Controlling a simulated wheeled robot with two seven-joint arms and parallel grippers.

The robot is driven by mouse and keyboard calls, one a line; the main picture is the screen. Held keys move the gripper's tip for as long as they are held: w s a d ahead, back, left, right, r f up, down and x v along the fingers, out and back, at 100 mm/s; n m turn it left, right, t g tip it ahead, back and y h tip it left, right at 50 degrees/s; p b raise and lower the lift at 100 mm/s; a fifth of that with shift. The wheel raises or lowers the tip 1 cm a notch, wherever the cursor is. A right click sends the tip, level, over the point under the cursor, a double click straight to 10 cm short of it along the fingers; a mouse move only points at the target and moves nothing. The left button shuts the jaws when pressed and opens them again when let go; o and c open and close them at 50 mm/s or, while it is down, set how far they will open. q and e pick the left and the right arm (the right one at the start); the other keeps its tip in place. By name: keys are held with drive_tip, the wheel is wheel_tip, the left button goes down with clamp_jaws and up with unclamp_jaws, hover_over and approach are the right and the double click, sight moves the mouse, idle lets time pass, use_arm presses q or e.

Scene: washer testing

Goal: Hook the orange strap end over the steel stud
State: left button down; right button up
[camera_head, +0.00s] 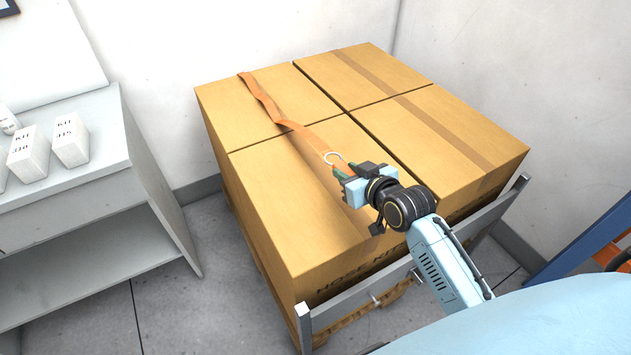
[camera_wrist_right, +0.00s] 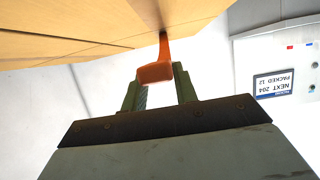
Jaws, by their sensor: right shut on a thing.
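The orange strap (camera_head: 275,113) runs over the tops of the cartons from their far left edge to my right gripper (camera_head: 345,176). A pale ring (camera_head: 333,157) shows on the strap close to the jaws. In the right wrist view, the orange strap end (camera_wrist_right: 154,72) sits between the green fingertips (camera_wrist_right: 158,85), which are shut on it. This gripper is above the front part of the cartons. A small stud (camera_head: 375,299) appears to stick out of the grey front rail, lower than the gripper and apart from it. My left gripper is not in view.
Several cartons (camera_head: 270,210) stand on a wooden pallet (camera_head: 345,325) behind the grey rail (camera_head: 340,305). A grey shelf unit (camera_head: 100,215) with small white boxes (camera_head: 70,140) is at left. A blue and orange frame (camera_head: 590,235) is at right. Bare floor lies between shelf and cartons.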

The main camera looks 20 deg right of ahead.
sight(344, 206)
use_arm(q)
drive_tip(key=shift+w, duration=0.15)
